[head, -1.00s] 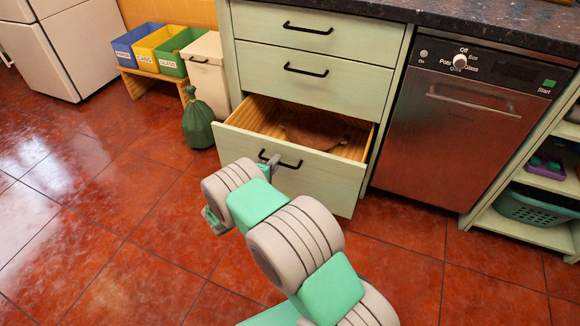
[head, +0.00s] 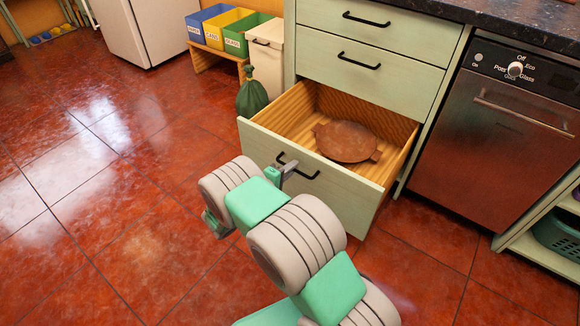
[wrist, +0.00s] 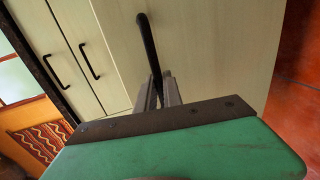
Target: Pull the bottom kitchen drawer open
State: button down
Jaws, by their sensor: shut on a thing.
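The bottom kitchen drawer (head: 340,188) is pale green and stands well out from its cabinet. A brown dish with two side handles (head: 347,141) lies inside it on the wooden floor. My gripper (head: 287,167) is at the black bar handle (head: 305,172) on the drawer front, near the handle's left part. In the wrist view, the fingers of my gripper (wrist: 158,92) are shut on the black handle (wrist: 147,42), which runs up from between them. The exact contact is partly hidden by the fingers.
Two shut drawers (head: 373,32) are above. A dishwasher (head: 492,135) stands to the right. The red tiled floor (head: 120,200) is clear at the left and front.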

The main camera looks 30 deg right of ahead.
jog(key=c, duration=1.5)
grip_release()
jog(key=p+v, duration=0.2)
jog(key=v, duration=0.6)
